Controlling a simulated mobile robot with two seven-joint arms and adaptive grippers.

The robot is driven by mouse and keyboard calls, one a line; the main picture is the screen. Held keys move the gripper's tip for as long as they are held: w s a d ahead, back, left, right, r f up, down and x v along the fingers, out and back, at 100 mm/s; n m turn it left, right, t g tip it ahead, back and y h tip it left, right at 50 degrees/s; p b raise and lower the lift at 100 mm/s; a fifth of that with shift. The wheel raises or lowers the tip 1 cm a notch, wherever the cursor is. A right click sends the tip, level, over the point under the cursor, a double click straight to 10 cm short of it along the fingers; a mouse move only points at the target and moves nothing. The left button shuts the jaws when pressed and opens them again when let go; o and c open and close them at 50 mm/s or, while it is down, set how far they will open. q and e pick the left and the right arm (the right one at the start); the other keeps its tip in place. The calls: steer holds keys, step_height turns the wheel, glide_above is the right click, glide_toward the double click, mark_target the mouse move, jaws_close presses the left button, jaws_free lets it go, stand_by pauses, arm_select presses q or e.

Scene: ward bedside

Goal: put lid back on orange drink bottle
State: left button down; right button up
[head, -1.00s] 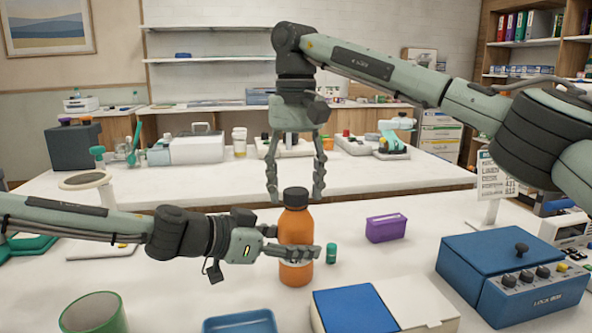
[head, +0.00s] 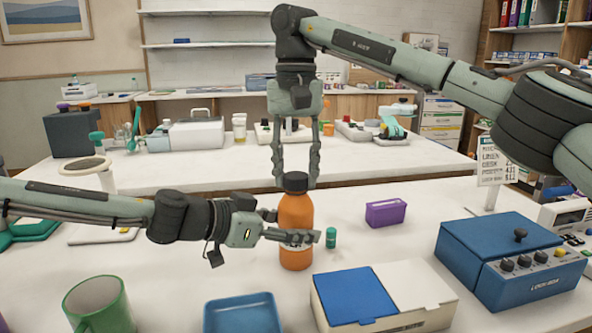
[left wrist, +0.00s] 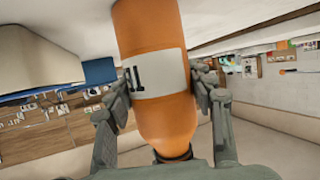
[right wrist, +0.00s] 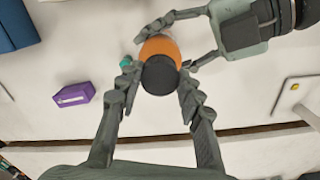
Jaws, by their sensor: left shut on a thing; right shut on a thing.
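The orange drink bottle (head: 296,212) stands upright on the white table in the head view. Its dark lid (head: 296,182) sits at the top of the neck; I cannot tell whether it is screwed tight. My left gripper (head: 297,233) is shut around the bottle's body from the left, and the left wrist view shows a finger on each side of the bottle's label (left wrist: 158,75). My right gripper (head: 296,178) points down from above, shut with a finger on each side of the lid. In the right wrist view the black lid (right wrist: 160,76) lies between its fingertips.
A small green vial (head: 331,238) stands just right of the bottle. A purple box (head: 385,213), a blue-and-white box (head: 420,287), a blue tray (head: 240,300) and a green mug (head: 97,305) are around it. A blue device (head: 505,255) stands at the right.

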steer(key=m, duration=1.9)
steer(key=shift+m, duration=0.4)
steer(key=m, duration=0.5)
steer(key=shift+f, duration=0.1)
steer(key=m, duration=0.9)
steer(key=shift+m, duration=0.4)
steer(key=m, duration=0.5)
steer(key=shift+m, duration=0.4)
steer(key=o, duration=1.3)
